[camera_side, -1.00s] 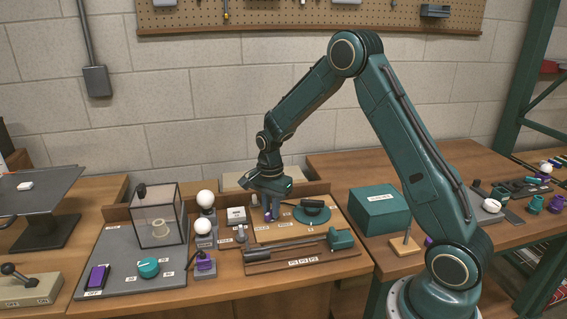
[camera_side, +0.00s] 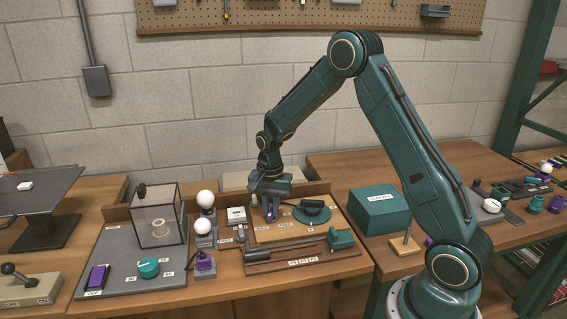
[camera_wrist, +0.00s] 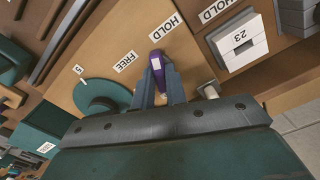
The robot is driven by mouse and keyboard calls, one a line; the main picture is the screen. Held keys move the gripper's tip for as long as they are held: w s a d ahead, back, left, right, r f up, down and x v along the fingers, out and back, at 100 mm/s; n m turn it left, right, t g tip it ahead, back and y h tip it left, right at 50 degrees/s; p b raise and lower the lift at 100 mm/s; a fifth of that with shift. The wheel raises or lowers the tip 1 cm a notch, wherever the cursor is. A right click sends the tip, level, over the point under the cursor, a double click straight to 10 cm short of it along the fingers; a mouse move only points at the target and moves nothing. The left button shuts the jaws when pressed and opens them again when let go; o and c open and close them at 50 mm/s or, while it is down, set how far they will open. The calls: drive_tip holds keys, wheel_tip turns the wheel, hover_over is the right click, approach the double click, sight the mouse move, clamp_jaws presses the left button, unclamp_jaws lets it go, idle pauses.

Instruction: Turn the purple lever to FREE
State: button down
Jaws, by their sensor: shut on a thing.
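The purple lever (camera_wrist: 157,68) sits between the two fingers of my gripper (camera_wrist: 162,80) in the wrist view, and the fingers are shut on it. Its free end points between the HOLD label (camera_wrist: 165,28) and the FREE label (camera_wrist: 125,62). The fingers hide part of its sides. In the side view my gripper (camera_side: 270,211) reaches down onto the lever at the wooden board (camera_side: 262,236), and the lever is mostly hidden there.
A round teal part (camera_side: 312,212) lies just right of my gripper. A long grey bar with a teal end (camera_side: 342,239) lies in front. White globes (camera_side: 204,199) and a clear box (camera_side: 156,208) stand to the left. A teal box (camera_side: 380,210) stands to the right.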

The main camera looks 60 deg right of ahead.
sight(271, 211)
drive_tip(key=n, duration=1.4)
idle(0.4)
drive_tip(key=c, duration=1.4)
unclamp_jaws()
drive_tip(key=shift+c, duration=0.2)
drive_tip(key=shift+r, duration=0.15)
wheel_tip(271, 211, up, 14)
drive_tip(key=shift+f, duration=0.2)
